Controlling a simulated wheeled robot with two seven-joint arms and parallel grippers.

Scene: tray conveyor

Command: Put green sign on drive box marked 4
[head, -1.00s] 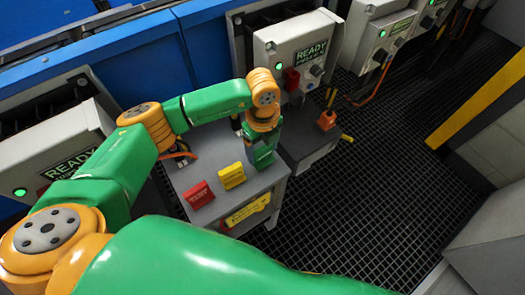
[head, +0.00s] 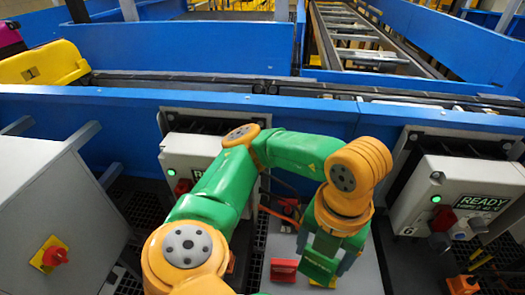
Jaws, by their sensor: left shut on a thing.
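My left gripper (head: 335,255) is over the grey stand at the bottom centre, shut on a flat green piece (head: 318,264), which looks like the green sign; its face cannot be read. A red sign (head: 283,269) lies on the stand (head: 283,246), and a yellow sign is mostly hidden under the gripper. A drive box (head: 455,195) on the right shows a READY label, a lit green lamp and the number 6. Another drive box (head: 190,150) stands behind my left arm; its number is hidden. No box marked 4 can be read. My right gripper is out of view.
A blue conveyor wall (head: 120,115) runs across behind the boxes. A grey cabinet (head: 50,205) with a red knob (head: 55,257) stands at the left. A yellow case (head: 45,65) sits on the conveyor at the upper left.

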